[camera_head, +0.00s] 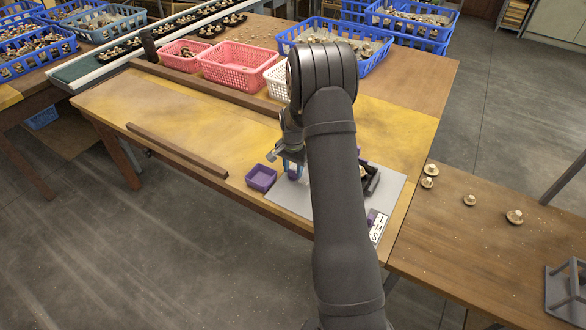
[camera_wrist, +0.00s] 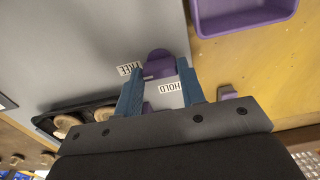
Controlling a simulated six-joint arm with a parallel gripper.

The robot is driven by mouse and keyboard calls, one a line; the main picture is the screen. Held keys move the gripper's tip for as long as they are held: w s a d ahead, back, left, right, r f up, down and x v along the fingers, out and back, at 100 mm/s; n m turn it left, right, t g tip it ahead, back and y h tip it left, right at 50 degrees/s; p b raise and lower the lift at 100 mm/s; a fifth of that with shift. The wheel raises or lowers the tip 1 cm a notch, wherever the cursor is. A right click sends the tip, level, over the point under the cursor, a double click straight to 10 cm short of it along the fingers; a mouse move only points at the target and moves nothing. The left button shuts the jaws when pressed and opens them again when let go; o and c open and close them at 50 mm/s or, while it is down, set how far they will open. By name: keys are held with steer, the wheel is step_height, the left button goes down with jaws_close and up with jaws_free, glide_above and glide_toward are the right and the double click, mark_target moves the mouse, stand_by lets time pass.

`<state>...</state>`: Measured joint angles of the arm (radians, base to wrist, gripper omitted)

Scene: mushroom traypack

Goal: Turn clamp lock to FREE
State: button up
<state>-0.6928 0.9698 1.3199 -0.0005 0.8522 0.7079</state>
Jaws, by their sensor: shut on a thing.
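The purple clamp lock (camera_wrist: 158,63) shows in the wrist view between the blue fingertips of my gripper (camera_wrist: 162,72), which is shut on it. A white FREE label (camera_wrist: 129,69) lies just left of the fingers. A HOLD label (camera_wrist: 171,87) shows between the fingers, below the lock's rounded end. The labels appear upside down. In the head view my gripper (camera_head: 292,168) is low over the grey board (camera_head: 285,200), and my arm hides much of that board. The lock cannot be made out clearly there.
A purple bin (camera_head: 261,178) stands left of my gripper. A black tray with mushrooms (camera_wrist: 75,115) lies left of my fingers in the wrist view. An L-M-S label (camera_head: 379,226) is at the board's right.

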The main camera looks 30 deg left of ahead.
mark_target(293, 171)
steer(key=o, duration=1)
steer(key=shift+r, duration=0.1)
step_height(293, 171, up, 17)
steer(key=shift+r, duration=0.15)
step_height(293, 171, down, 18)
steer(key=shift+r, duration=0.25)
stand_by(0.4)
